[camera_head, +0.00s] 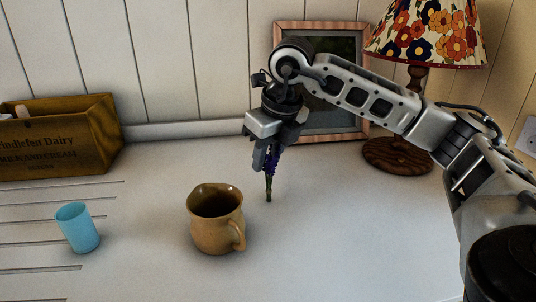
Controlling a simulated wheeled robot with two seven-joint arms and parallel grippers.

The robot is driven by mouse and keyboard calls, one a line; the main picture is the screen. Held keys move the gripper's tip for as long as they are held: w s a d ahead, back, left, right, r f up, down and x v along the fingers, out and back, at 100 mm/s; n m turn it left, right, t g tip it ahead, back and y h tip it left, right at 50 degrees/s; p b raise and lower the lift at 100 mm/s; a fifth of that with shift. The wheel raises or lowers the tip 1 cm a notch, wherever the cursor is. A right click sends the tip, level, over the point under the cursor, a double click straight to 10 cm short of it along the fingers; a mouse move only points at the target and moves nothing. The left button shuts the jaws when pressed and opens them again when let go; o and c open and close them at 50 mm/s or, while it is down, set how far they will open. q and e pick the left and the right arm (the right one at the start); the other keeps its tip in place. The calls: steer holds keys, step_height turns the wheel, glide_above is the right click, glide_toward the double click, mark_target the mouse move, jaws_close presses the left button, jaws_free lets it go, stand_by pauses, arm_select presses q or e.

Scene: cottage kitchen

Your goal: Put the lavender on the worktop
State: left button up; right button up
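The lavender (268,185) is a small sprig with purple flowers and a green stem. It hangs upright, stem down, from my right gripper (267,155), which is shut around its flower end. The stem's lower tip is at or just above the white worktop (340,230); I cannot tell if it touches. A tan pottery jug (215,222) with a dark inside stands on the worktop to the left and nearer than the lavender. The jug's handle points right. My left gripper is not in view.
A light-blue cup (77,228) stands at the left on the grooved area. A wooden crate (60,140) is at the back left. A framed picture (335,110) and a flowered lamp (425,40) stand behind my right arm. The front right of the worktop is clear.

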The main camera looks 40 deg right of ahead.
steer(key=v, duration=1.2)
steer(key=shift+p, duration=0.45)
